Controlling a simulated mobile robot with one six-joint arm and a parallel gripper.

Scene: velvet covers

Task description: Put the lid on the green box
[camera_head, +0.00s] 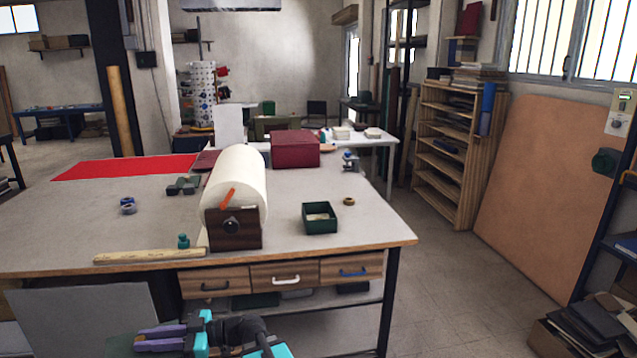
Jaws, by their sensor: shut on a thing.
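The green box (320,227) stands open on the near right part of the worktable. Something pale lies inside it. My gripper (140,341), with purple fingers, is low at the bottom edge of the picture, in front of the table and below its top. It points left and is shut on a flat dark green piece, which looks like the lid (118,346). The lid is partly hidden by the fingers and cut by the picture's lower edge. It is well apart from the box, which is up and to the right.
On the worktable (380,237), a large white roll (238,180) stands left of the box. A maroon box (295,150) is behind it, and a tape roll (348,201) is to its right. A wooden strip (150,256) and small green bottle (183,241) lie near the front edge.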

